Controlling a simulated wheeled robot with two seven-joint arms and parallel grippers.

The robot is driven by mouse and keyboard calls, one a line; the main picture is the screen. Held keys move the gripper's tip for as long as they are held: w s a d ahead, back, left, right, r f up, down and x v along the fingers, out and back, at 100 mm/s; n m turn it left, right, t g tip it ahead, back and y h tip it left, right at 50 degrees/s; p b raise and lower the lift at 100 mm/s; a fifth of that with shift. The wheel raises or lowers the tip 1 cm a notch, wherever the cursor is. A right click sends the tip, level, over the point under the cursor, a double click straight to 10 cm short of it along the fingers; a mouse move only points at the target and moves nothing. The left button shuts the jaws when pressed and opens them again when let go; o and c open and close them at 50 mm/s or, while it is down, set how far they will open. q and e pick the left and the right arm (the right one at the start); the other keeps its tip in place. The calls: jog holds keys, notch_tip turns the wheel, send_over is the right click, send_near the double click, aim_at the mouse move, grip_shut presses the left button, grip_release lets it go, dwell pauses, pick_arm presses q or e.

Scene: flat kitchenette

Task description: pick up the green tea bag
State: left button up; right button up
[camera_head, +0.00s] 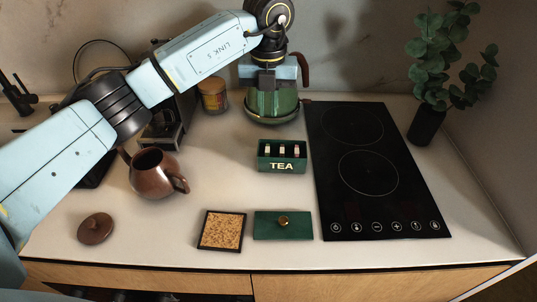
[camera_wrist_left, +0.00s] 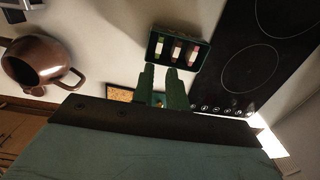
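The green tea box (camera_head: 282,167) marked TEA stands open on the counter with three tea bags upright in it. In the left wrist view the box (camera_wrist_left: 153,58) shows near the top centre. Its leftmost bag (camera_wrist_left: 159,47) looks greenish, the middle one (camera_wrist_left: 175,52) reddish, the right one (camera_wrist_left: 191,54) darker. In the head view the tag colours are too small to tell. My left gripper (camera_head: 267,82) is above and behind the box, in front of the green kettle. In the wrist view its fingers (camera_wrist_left: 161,88) are apart and empty. My right gripper is not in view.
A green lid (camera_head: 265,230) with a brass knob and a cork coaster (camera_head: 222,231) lie before the box. A brown teapot (camera_head: 150,174) stands left, its lid (camera_head: 95,228) nearer the front. The cooktop (camera_head: 370,180) is right, the green kettle (camera_head: 270,107) behind.

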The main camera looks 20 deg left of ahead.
pick_arm(q)
send_over(267, 150)
jog(key=f, duration=0.6)
jog(key=shift+w+f, duration=0.35)
jog(key=shift+f, duration=0.05)
jog(key=shift+s+f+p, duration=0.15)
jog(key=shift+f, duration=1.2)
jog(key=shift+s+f+p, duration=0.1)
jog(key=shift+f+p, duration=0.05)
jog(key=shift+f, duration=1.2)
jog(key=shift+c, duration=0.3)
grip_shut()
